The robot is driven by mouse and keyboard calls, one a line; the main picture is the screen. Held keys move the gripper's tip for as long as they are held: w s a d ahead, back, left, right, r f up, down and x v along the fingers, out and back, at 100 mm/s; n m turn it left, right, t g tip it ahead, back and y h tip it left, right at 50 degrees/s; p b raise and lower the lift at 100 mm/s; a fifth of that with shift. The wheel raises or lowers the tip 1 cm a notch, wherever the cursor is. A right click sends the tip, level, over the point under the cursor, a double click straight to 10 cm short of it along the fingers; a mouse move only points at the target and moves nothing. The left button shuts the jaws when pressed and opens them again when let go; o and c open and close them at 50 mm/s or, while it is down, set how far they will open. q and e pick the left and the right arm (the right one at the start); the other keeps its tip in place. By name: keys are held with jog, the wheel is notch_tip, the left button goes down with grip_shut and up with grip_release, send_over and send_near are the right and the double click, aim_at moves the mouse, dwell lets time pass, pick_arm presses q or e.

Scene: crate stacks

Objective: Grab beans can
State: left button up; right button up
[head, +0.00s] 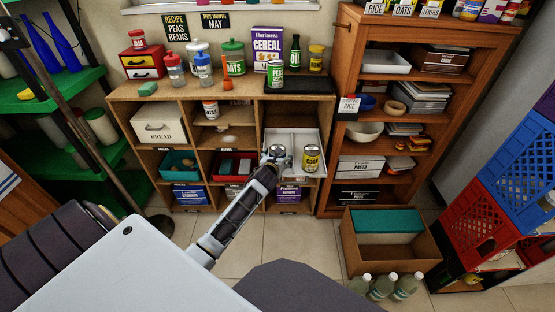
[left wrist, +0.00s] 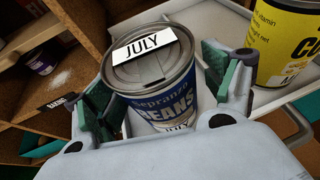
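The beans can (left wrist: 165,100) has a blue label reading BEANS and a silver lid with a white JULY tag. It stands upright in a white bin (left wrist: 215,30) pulled out of the shelf. In the head view, the can's top (head: 278,149) shows just beyond my left gripper (head: 275,160). In the left wrist view, my left gripper (left wrist: 160,90) has its green-padded fingers on either side of the can. The fingers look open, with a small gap at the right finger; contact at the left finger is unclear. My right gripper is not in view.
A yellow can (head: 311,158) stands in the same bin, right of the beans can, and also shows close to the right finger (left wrist: 285,40). The cubby shelf (head: 225,97) surrounds the bin on its left and above. A cardboard box (head: 390,255) sits on the floor at right.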

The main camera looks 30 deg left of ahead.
pick_arm(q)
jog(key=c, duration=1.2)
jog(key=shift+c, duration=0.2)
jog(key=shift+r, duration=0.25)
pick_arm(e)
jog(key=shift+f, duration=0.1)
pick_arm(q)
jog(key=shift+r, duration=0.45)
notch_tip(320, 180, up, 2)
jog(key=shift+r+p, duration=0.1)
jog(key=shift+p, duration=0.55)
jog(key=shift+r+p, duration=0.95)
jog(key=shift+r, duration=2.3)
pick_arm(e)
jog(key=s+d+f, duration=0.2)
jog(key=d+f, duration=0.1)
jog(key=f, duration=0.5)
jog(key=shift+s+f+t, duration=0.3)
